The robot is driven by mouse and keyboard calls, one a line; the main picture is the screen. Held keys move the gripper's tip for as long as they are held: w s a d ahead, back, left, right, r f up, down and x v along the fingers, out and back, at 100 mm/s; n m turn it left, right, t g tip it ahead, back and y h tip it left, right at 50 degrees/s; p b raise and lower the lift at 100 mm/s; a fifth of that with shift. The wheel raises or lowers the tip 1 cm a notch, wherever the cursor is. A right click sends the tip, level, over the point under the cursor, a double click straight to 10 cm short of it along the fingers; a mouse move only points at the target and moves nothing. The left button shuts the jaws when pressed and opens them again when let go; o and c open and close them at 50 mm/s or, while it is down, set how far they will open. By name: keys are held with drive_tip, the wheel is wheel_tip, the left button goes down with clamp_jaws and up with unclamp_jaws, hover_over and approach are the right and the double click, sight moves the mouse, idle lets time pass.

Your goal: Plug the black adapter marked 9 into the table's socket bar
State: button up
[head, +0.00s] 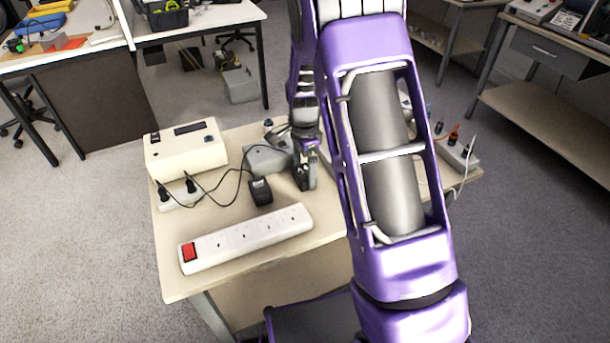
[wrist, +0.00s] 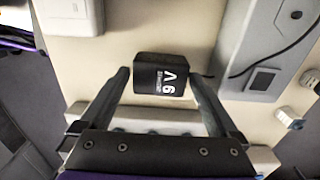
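The black adapter (head: 260,191) stands on the table (head: 175,285) with a thin cable. In the wrist view, the adapter (wrist: 161,76) shows a white "9 V" marking. The white socket bar (head: 247,238) lies along the near side of the table, with a red switch at its left end and a row of sockets. My gripper (head: 305,184) is low over the table, just right of the adapter. In the wrist view, my gripper (wrist: 159,76) has its fingers spread, with the adapter showing between the tips. It looks empty; contact cannot be told.
A cream box (head: 186,150) with a display stands at the back left, beside a small strip with black plugs (head: 178,194). A grey box (head: 268,160) sits behind the adapter. Another white strip (head: 457,155) with cables is at the right edge. My arm hides the table's middle right.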

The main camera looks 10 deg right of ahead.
sight(304, 172)
drive_tip(key=c, duration=1)
drive_tip(key=shift+r+p, duration=1.95)
drive_tip(key=shift+r, duration=0.6)
drive_tip(key=s+a+p, duration=0.1)
drive_tip(key=s+a, duration=0.3)
drive_tip(key=s+a+r+p, duration=0.1)
drive_tip(key=s+a, duration=0.2)
drive_tip(key=s, duration=0.1)
drive_tip(key=s+a+p, duration=0.1)
drive_tip(key=s+a, duration=0.3)
drive_tip(key=shift+s+a+r+p, duration=0.1)
drive_tip(key=shift+a+r+p, duration=0.15)
drive_tip(key=shift+a+p, duration=0.1)
drive_tip(key=shift+f+b, duration=0.5)
drive_tip(key=shift+f, duration=0.35)
drive_tip(key=shift+f, duration=0.35)
drive_tip(key=shift+f, duration=0.8)
idle(0.9)
